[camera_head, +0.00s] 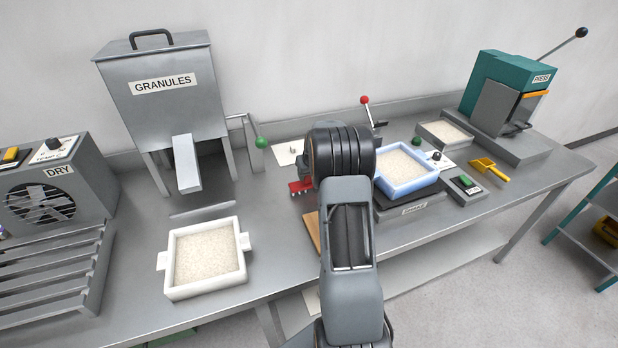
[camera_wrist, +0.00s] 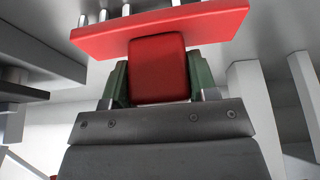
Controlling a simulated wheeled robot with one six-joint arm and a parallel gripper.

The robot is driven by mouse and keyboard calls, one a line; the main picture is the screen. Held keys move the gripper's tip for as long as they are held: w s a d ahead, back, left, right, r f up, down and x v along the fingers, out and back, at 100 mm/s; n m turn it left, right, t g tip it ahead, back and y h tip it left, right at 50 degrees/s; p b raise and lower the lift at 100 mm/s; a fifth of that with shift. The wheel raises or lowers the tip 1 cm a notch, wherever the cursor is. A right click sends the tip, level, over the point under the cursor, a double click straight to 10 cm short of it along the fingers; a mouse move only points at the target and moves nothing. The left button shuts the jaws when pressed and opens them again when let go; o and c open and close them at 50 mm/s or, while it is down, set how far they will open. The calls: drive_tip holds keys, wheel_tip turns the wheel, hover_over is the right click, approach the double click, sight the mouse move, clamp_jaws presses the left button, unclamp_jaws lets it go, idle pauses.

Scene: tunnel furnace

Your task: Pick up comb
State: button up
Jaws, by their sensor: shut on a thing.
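The comb is a red bar with a row of metal pins and a red block handle. In the head view the comb (camera_head: 300,187) shows just left of my arm's wrist, with its pins pointing down. In the wrist view the comb (camera_wrist: 215,24) fills the top middle. My gripper (camera_wrist: 159,72) is shut on its red handle, with a green-sided finger on each side. In the head view my arm hides the gripper and part of the comb. I cannot tell whether the pins touch anything.
A brown board (camera_head: 312,230) lies by my arm. A white tray (camera_head: 172,293) is front left, below the granules hopper (camera_head: 165,100). The drying fan (camera_head: 60,190) is far left and the press (camera_head: 505,95) far right.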

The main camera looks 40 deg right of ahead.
drive_tip(key=shift+r, duration=0.55)
wheel_tip(320, 180, up, 2)
drive_tip(key=shift+s+r, duration=0.1)
drive_tip(key=shift+r, duration=0.1)
drive_tip(key=s+r+b, duration=0.3)
drive_tip(key=s+r, duration=0.6)
drive_tip(key=s, duration=0.4)
drive_tip(key=shift+s+a+r, duration=0.2)
drive_tip(key=shift+s+r, duration=0.05)
drive_tip(key=shift+s, duration=0.15)
drive_tip(key=o, duration=0.4)
drive_tip(key=shift+c, duration=1.2)
